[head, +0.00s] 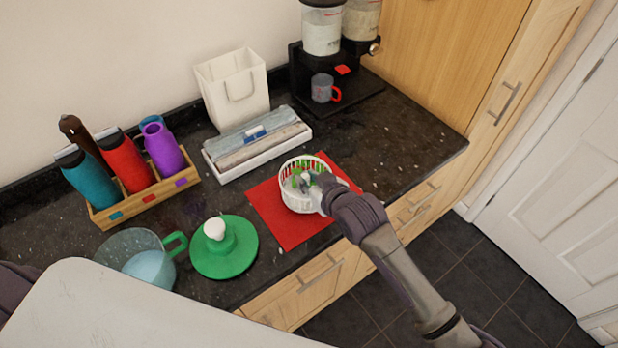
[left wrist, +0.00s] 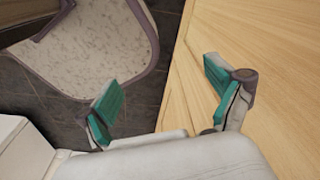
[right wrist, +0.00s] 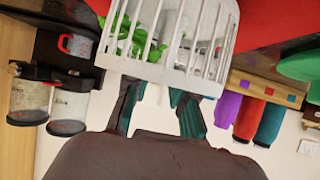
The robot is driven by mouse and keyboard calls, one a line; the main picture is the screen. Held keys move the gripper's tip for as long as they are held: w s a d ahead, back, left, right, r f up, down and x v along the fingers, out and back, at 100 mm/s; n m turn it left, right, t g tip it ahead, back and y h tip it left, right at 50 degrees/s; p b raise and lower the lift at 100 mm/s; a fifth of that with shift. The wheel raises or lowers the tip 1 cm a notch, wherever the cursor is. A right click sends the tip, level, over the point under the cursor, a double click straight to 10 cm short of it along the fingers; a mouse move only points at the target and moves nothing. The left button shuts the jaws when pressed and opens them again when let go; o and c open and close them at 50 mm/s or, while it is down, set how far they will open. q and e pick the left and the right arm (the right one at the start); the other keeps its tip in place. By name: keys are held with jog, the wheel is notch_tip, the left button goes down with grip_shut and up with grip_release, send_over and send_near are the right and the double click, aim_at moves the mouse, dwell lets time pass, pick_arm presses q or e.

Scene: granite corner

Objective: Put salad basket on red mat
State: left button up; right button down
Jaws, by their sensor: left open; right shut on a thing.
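The salad basket (head: 290,200), white and slatted with green leaves inside, appears over the red mat (head: 275,220) in the head view. I cannot tell whether its base touches the mat. My right gripper (head: 321,195) is shut on the basket's near right side. The right wrist view shows the basket (right wrist: 190,70) held at its wall by the fingers (right wrist: 155,95), with the red mat (right wrist: 285,22) beyond it. My left gripper (left wrist: 163,78) is open and empty in the left wrist view, low beside wooden cabinet fronts, away from the basket.
Left of the mat are a green lid (head: 224,258) with a white knob and a clear bowl (head: 140,262) with a green handle. Behind stand a bottle rack (head: 150,198), a white tray (head: 258,145), a white bag (head: 232,85) and a dispenser (head: 322,32) with a mug (head: 322,88). Counter right of the mat is clear.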

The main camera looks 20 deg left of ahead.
jog(key=c, duration=1)
grip_release()
jog(key=shift+f, duration=0.1)
jog(key=shift+r, duration=0.2)
jog(key=b+v, duration=0.1)
jog(key=v, duration=1.1)
